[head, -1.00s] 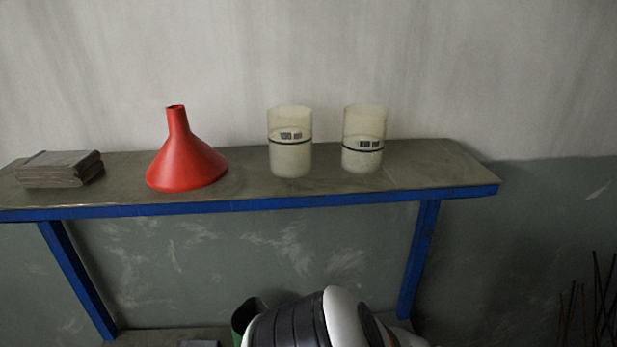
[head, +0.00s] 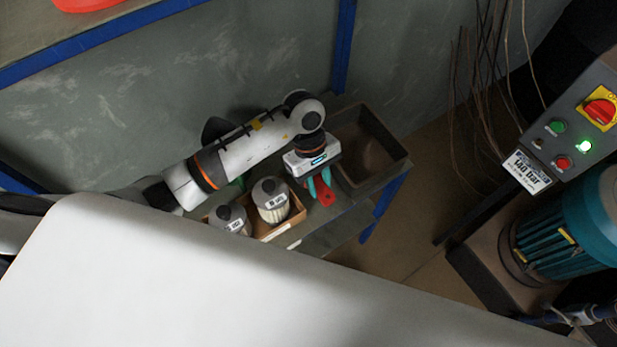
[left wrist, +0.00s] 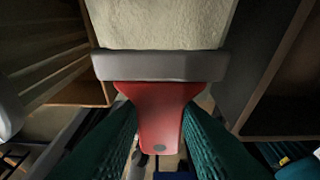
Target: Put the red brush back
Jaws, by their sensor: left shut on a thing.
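The red brush (head: 325,194) shows in the head view as a small red piece between the teal fingers of my left gripper (head: 318,186). In the left wrist view its red handle (left wrist: 155,112) lies between both fingers (left wrist: 157,125), with a grey band and pale bristles at the top of the picture. My left gripper is shut on the handle. The brush appears over the low bench, between a dark open bin (head: 395,150) and a cardboard box (head: 290,228). I cannot tell whether it touches anything below. My right gripper is out of view.
A blue bench leg (head: 382,205) is to the right. A control panel (head: 590,125) and a teal motor (head: 565,235) stand further right, with thin rods (head: 480,90) behind. The bin looks empty.

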